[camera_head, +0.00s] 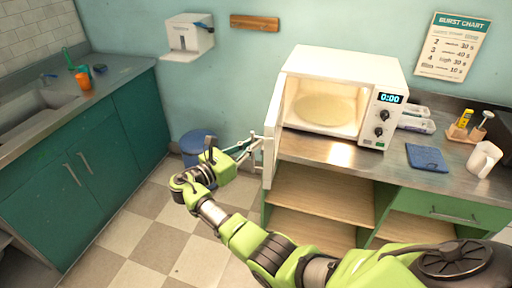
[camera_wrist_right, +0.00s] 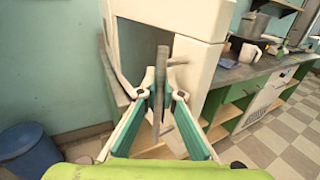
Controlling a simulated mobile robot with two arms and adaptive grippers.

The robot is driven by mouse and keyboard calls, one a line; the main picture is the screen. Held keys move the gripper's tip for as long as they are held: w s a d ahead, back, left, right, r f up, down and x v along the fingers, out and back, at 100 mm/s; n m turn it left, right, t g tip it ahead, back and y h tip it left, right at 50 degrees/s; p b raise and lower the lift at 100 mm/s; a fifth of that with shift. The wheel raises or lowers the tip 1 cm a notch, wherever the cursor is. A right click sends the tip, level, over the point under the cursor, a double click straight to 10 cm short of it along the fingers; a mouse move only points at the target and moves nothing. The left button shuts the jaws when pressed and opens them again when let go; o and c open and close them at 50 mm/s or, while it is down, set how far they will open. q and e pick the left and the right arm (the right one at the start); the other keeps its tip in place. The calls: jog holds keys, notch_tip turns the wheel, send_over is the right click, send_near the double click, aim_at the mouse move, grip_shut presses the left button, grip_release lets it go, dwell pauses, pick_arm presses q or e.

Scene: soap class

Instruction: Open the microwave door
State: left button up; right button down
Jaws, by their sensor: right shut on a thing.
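The white microwave (camera_head: 345,65) stands on the counter with its door (camera_head: 273,135) swung wide open to the left. The lit cavity shows a round turntable (camera_head: 322,108). My right gripper (camera_head: 257,145) is at the outer face of the door. In the right wrist view, its fingers (camera_wrist_right: 160,90) are closed around the grey vertical door handle (camera_wrist_right: 163,60), with the pale door panel (camera_wrist_right: 195,70) just beyond. My left gripper is not in view.
The counter right of the microwave holds a blue cloth or pad (camera_head: 427,158), a white mug (camera_head: 484,159) and white trays (camera_head: 416,124). Open shelves (camera_head: 325,195) lie below. A blue bin (camera_head: 196,145) stands on the floor behind my right gripper. The tiled floor at left is clear.

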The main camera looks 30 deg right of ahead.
jog(key=shift+w, duration=0.1)
dwell(0.3)
jog(key=c, duration=2.2)
grip_release()
jog(key=v, duration=0.7)
jog(key=shift+a, duration=0.3)
jog(key=shift+f, duration=0.15)
